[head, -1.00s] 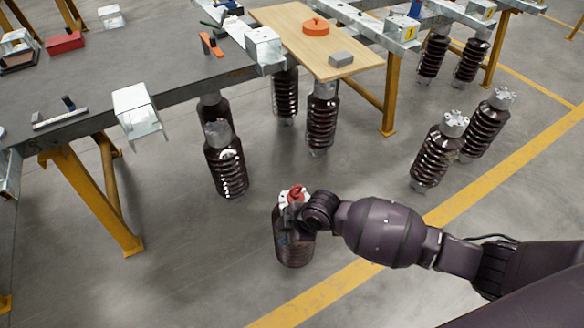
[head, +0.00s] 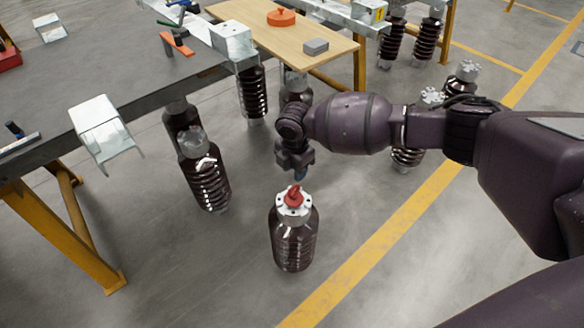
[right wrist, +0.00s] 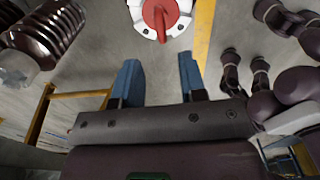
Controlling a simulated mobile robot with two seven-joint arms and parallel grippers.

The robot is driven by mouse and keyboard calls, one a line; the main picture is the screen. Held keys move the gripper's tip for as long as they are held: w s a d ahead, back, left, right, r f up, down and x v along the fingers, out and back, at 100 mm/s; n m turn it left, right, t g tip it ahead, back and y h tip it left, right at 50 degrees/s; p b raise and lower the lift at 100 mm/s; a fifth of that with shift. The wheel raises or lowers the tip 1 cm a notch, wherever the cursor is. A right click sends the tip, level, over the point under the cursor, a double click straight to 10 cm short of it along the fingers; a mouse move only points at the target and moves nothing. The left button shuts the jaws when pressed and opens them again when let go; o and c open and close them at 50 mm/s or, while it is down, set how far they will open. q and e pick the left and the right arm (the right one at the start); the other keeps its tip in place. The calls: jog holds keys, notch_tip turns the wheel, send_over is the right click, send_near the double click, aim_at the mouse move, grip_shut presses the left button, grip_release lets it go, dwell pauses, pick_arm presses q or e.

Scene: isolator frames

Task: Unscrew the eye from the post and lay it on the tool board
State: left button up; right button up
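The red eye (head: 294,196) stands upright on the white flange on top of the dark ribbed post (head: 294,245), which stands on the floor. In the right wrist view the eye (right wrist: 160,14) is at the top edge, partly cut off, beyond the fingertips. My right gripper (head: 301,174) is just above and behind the eye in the head view, apart from it. In the right wrist view its two blue fingers (right wrist: 160,78) are spread with nothing between them. A pale wooden board (head: 330,67), apparently the tool board, lies at the back. My left gripper is out of view.
An orange disc (head: 281,17) and a grey block (head: 316,46) lie on the board. A dark table (head: 80,75) is at the left. Several dark insulators, one here (head: 205,175), stand around the board. The floor around the post is clear.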

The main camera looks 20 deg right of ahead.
aim_at(294, 186)
jog(key=f, duration=0.2)
jog(key=f+b, duration=0.1)
jog(key=f, duration=0.1)
jog(key=f+b, duration=0.1)
jog(key=shift+s+f, duration=0.25)
jog(key=shift+f, duration=0.15)
notch_tip(294, 186, down, 3)
jog(key=shift+w+f+b, duration=0.1)
jog(key=shift+f+b, duration=0.05)
jog(key=shift+b, duration=0.5)
jog(key=shift+w+f, duration=0.1)
jog(key=shift+f, duration=0.3)
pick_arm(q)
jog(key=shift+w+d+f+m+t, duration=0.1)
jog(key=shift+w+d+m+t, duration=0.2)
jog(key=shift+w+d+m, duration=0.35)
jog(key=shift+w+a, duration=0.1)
pick_arm(e)
grip_shut()
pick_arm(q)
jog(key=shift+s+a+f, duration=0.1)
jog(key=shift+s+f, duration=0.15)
